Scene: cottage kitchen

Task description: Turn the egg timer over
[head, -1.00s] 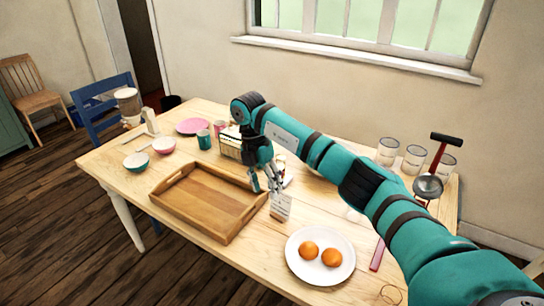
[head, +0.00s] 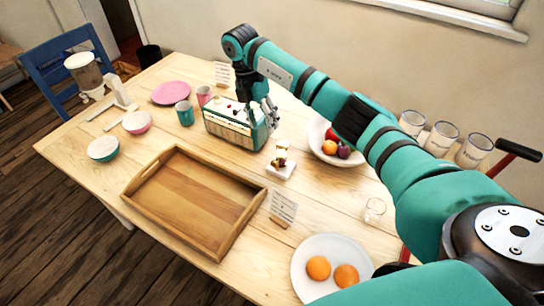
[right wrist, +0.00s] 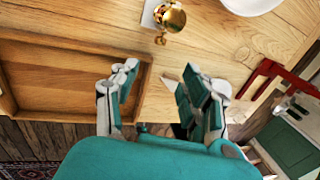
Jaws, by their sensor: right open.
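A small gold, rounded thing (head: 281,160) stands on a white block (head: 281,171) right of the wooden tray. It may be the egg timer, but it is too small to tell for sure. In the right wrist view the shiny gold thing (right wrist: 170,17) is at the top, beyond the fingertips. My right gripper (head: 262,118) is open and empty, behind the gold thing and in front of the radio in the head view. Its two spread fingers also show in the right wrist view (right wrist: 152,78). My left gripper is not in view.
The wooden tray (head: 250,212) is empty. A radio (head: 230,127) stands behind the gripper. A fruit bowl (head: 322,140), a card (head: 283,207), a small glass (head: 374,211) and a plate with two orange fruits (head: 327,245) are nearby.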

